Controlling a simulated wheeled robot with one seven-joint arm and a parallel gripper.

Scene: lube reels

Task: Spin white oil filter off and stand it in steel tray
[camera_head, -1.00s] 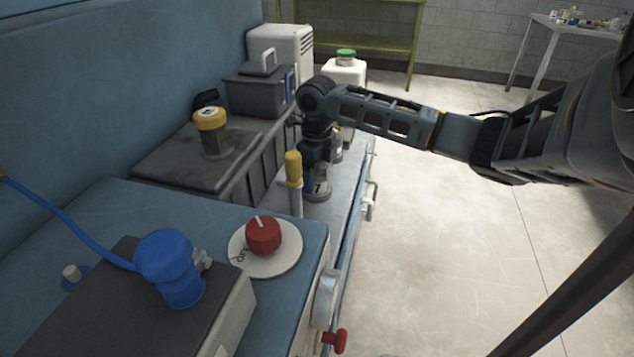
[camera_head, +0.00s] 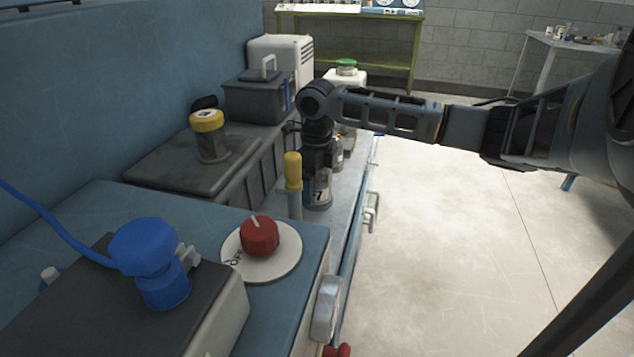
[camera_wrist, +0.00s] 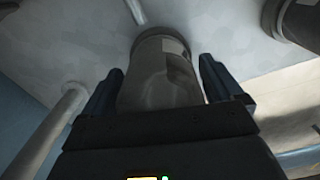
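My gripper (camera_head: 317,185) points straight down over a grey cylinder (camera_head: 320,194) with a pale label marked 7, on the light metal surface (camera_head: 346,192). In the wrist view my two fingers (camera_wrist: 160,80) lie on either side of this cylinder (camera_wrist: 158,72). I cannot tell whether they press on it or stand slightly apart. The cylinder looks grey in shade, and I cannot confirm that it is the white oil filter. I cannot pick out a separate steel tray; the metal surface is partly hidden by my arm.
A yellow-handled rod (camera_head: 293,172) stands close left of my gripper. A yellow-capped jar (camera_head: 208,137) sits on a dark box. A green-capped white container (camera_head: 346,77) and another canister (camera_head: 338,152) are behind. A red knob (camera_head: 260,236) and blue plug (camera_head: 150,262) are nearer.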

